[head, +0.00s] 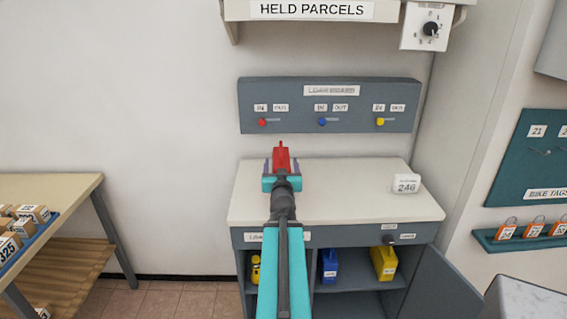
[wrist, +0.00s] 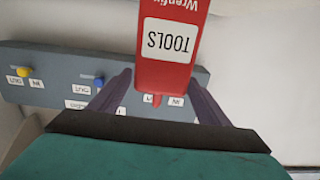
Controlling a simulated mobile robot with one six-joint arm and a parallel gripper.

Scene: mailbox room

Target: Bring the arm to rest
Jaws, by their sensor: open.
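My gripper (head: 282,168) is above the back part of the cabinet top, with my arm reaching forward over the counter. In the wrist view its two dark fingers (wrist: 156,80) are spread apart. A red box labelled TOOLS (wrist: 168,50) is between and beyond them, upside down in that picture. Gaps show between the fingers and the box. In the head view the red box (head: 281,155) rises just past the fingers. Its base is hidden, so I cannot tell whether it rests on the counter.
The grey loan board (head: 350,118) with red, blue and yellow knobs is on the wall behind. A white 246 block (head: 406,184) sits on the counter (head: 345,200) at right. Below, blue (head: 329,266) and yellow (head: 384,263) boxes stand in the cabinet; its door (head: 447,285) hangs open.

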